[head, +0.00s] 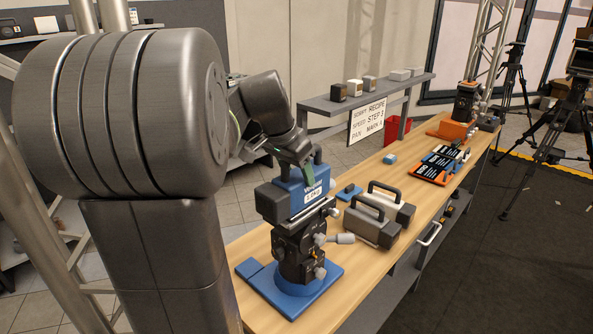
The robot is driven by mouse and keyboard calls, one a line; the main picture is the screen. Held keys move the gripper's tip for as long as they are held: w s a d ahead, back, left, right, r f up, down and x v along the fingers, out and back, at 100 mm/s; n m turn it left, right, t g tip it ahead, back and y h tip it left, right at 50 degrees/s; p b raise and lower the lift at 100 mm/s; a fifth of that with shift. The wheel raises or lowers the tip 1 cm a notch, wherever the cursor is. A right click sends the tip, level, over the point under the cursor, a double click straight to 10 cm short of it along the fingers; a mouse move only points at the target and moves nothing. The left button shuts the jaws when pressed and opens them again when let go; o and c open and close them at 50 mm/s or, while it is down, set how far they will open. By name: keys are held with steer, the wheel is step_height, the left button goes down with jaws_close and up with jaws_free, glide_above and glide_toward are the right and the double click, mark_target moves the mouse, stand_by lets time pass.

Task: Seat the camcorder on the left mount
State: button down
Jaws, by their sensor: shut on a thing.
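The left mount is a black tripod-style head (296,250) with a side handle, on a blue base (318,293) at the near end of the bench. My gripper (304,168) comes down from above and is shut on the top of the blue block. Its fingertips are partly hidden. Two grey camcorder-like bodies with top handles, a nearer one (369,229) and a farther one (405,212), stand on the bench right of the mount.
The long wooden bench (250,310) runs to the back right. An orange-based mount (453,129) stands at its far end. A grey shelf (330,105) with small boxes stands behind.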

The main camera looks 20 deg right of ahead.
steer(key=shift+r, duration=0.1)
steer(key=shift+c, duration=2.1)
jaws_free()
steer(key=v, duration=1.3)
steer(key=shift+s+a+r, duration=0.15)
steer(key=shift+a+r, duration=0.1)
steer(key=shift+r, duration=0.05)
steer(key=shift+f, duration=0.15)
steer(key=x, duration=1.3)
steer(key=shift+d+f, duration=0.25)
steer(key=shift+r, duration=0.1)
